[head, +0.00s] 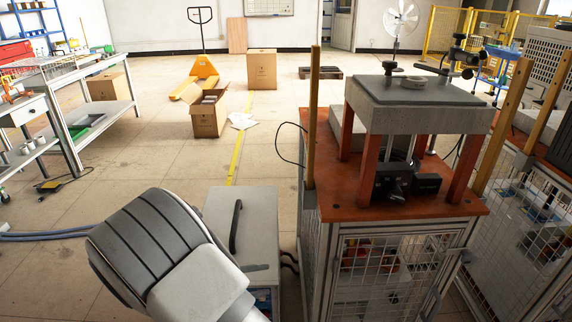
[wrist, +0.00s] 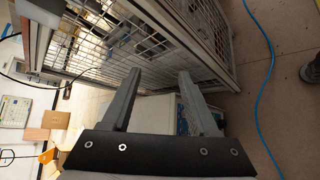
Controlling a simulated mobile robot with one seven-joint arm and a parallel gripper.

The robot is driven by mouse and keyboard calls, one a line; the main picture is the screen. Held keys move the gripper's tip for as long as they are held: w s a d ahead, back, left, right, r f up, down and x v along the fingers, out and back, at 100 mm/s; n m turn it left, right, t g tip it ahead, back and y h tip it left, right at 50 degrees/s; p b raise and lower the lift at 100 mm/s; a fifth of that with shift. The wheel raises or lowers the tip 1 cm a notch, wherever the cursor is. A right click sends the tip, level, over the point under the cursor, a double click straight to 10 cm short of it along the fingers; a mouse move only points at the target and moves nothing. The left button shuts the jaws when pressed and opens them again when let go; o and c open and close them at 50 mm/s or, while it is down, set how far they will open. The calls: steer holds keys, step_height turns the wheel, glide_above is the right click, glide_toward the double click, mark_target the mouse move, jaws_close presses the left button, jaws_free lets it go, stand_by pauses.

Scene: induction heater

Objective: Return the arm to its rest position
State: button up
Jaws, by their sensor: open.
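My gripper (wrist: 158,88) shows in the wrist view with its two grey fingers apart and nothing between them. Beyond the fingertips is the wire-mesh side of a cabinet frame, and the wrist picture is turned on its side. In the head view a bulky grey and white link of my arm fills the lower left. The gripper itself is out of the head view.
A grey box unit (head: 262,215) with a black handle stands between my arm and the bench. Wooden posts (head: 313,120) rise from the bench edge. A blue cable (wrist: 266,75) lies on the floor. Open floor lies ahead, with cartons (head: 207,118) and a yellow pallet jack (head: 205,70).

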steer(key=s+d+r+m+g+y, duration=0.2)
steer(key=s+d+r+m+g, duration=0.15)
steer(key=d+r, duration=0.4)
steer(key=s+d+r+m+g+y, duration=0.2)
steer(key=d+r+m+y, duration=0.15)
steer(key=d+r, duration=0.4)
steer(key=s+d+r+m+t+y, duration=0.2)
steer(key=s+d+r+m, duration=0.15)
steer(key=s+r, duration=0.3)
steer(key=s+d+r+m+t+y, duration=0.25)
steer(key=s+r+m, duration=0.2)
steer(key=s, duration=0.25)
step_height(320, 180, up, 22)
steer(key=n+p, duration=0.1)
steer(key=p, duration=2.1)
steer(key=shift+a+r+g, duration=0.2)
steer(key=shift+r+g, duration=0.05)
steer(key=shift+g, duration=0.15)
